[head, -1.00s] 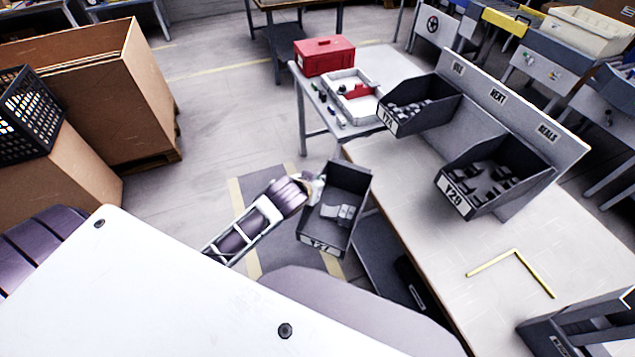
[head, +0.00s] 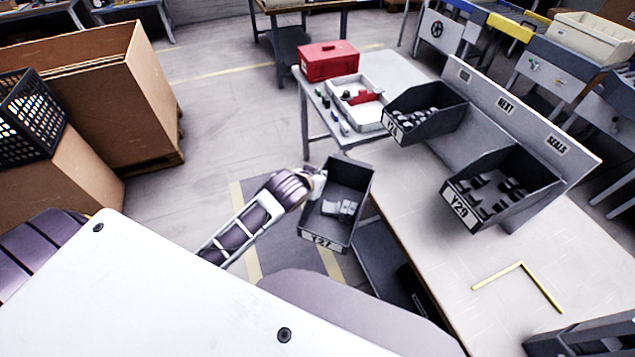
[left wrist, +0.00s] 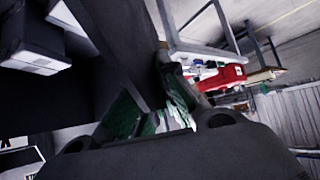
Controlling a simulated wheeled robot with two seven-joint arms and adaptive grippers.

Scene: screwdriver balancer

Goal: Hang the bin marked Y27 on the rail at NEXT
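The grey bin marked Y27 (head: 336,205) hangs in the air off the near left edge of the workbench, label toward me, with a few light blocks inside. My left gripper (head: 317,184) meets its left wall and appears shut on it; in the left wrist view the fingers (left wrist: 150,115) close around the dark bin wall. The rail (head: 520,115) stands along the bench's back. The NEXT mark (head: 505,106) is on it, above the bare stretch between bin Y26 (head: 424,112) and bin Y29 (head: 500,190).
The workbench (head: 450,240) has a yellow corner mark (head: 515,268) on its top. A side table with a red toolbox (head: 328,60) and a white tray (head: 358,100) stands behind. Large cardboard boxes (head: 120,100) stand at left. The floor between is clear.

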